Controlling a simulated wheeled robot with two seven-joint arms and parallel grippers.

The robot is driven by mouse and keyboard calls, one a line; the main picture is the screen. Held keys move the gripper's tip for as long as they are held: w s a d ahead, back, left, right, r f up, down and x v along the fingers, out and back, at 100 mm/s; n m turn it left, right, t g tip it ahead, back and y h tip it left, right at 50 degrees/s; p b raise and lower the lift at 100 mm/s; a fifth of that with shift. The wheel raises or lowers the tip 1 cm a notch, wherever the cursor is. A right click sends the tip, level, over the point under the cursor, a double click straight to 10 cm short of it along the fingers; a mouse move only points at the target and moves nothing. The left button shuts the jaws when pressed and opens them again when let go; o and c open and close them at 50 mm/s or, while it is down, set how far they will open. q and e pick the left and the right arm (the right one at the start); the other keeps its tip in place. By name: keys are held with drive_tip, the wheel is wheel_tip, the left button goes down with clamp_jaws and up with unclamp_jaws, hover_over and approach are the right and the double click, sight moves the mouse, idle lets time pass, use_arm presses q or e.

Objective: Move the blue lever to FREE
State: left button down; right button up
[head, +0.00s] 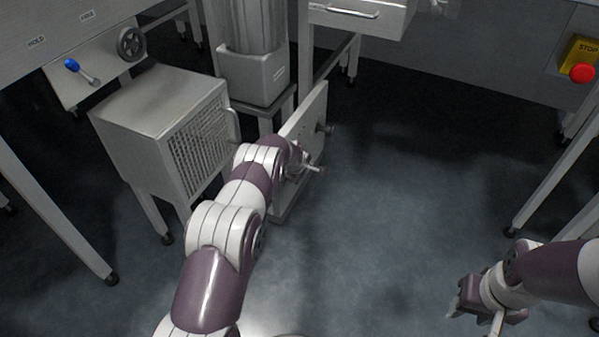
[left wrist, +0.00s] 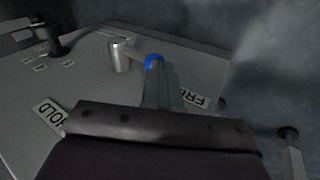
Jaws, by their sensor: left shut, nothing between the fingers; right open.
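In the left wrist view a blue lever tip (left wrist: 153,61) shows at the end of a short arm running right from a metal hub (left wrist: 120,56). The arm lies closer to the FREE label (left wrist: 194,98) than to the HOLD label (left wrist: 47,116). My left gripper (left wrist: 160,85) is shut and empty, its fingers overlapping the blue tip; touch cannot be told. In the head view its fingers are hidden beside an upright panel (head: 305,108). A blue-tipped lever (head: 72,66) also shows at far left, clear of my arm. My right gripper (head: 474,312) is open and empty at lower right.
A grey box with a mesh side (head: 160,105) stands left of my left arm. A black handwheel (head: 131,43) is near the far-left lever. A red stop button (head: 582,73) is at far right. The floor (head: 420,170) in the middle is clear.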

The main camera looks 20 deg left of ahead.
use_arm(q)
drive_tip(key=shift+s+f, duration=0.35)
drive_tip(key=shift+f, duration=0.5)
use_arm(e)
drive_tip(key=shift+s+f, duration=0.1)
drive_tip(key=shift+s, duration=0.05)
use_arm(q)
drive_tip(key=shift+s+f, duration=0.1)
drive_tip(key=shift+f, duration=0.05)
drive_tip(key=shift+s, duration=0.1)
